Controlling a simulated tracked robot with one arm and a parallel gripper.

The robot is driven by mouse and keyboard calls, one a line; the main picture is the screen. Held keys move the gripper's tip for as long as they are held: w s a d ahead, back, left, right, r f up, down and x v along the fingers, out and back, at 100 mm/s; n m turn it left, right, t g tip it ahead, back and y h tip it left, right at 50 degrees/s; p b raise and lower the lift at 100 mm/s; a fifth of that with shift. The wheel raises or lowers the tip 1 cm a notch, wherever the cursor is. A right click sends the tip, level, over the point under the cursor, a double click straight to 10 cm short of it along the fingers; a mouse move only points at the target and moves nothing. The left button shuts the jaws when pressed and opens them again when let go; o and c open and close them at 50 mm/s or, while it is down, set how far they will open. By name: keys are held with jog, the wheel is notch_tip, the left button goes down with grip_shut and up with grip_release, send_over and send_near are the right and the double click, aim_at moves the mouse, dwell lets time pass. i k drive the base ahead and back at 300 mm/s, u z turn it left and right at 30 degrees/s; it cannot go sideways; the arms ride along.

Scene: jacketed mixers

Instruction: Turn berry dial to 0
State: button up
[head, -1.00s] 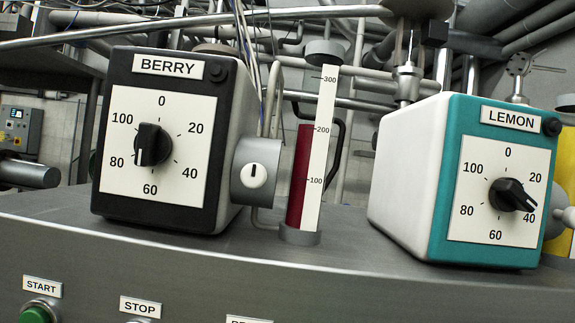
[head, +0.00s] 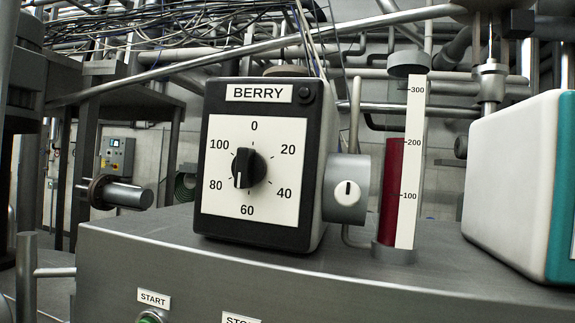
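The berry dial is a black knob (head: 248,168) on a white scale plate (head: 222,140) marked 0 to 100, on the front of a dark-faced box labelled BERRY (head: 259,93). The 0 is at the top. The knob's white mark is at its lower left, pointing roughly between 60 and 80; the exact reading is hard to tell. Nothing touches the knob. My gripper is not in view.
A grey valve with a white knob (head: 347,194) sits right of the berry box, beside a red-filled gauge (head: 394,190). A white and teal box (head: 520,180) stands at the right edge. The grey console (head: 330,285) has START and STOP labels. Space before the dial looks clear.

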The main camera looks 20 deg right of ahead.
aim_at(249, 169)
jog(key=k, duration=1.3)
jog(key=u, duration=0.7)
jog(key=i, duration=1.4)
jog(key=z, duration=0.25)
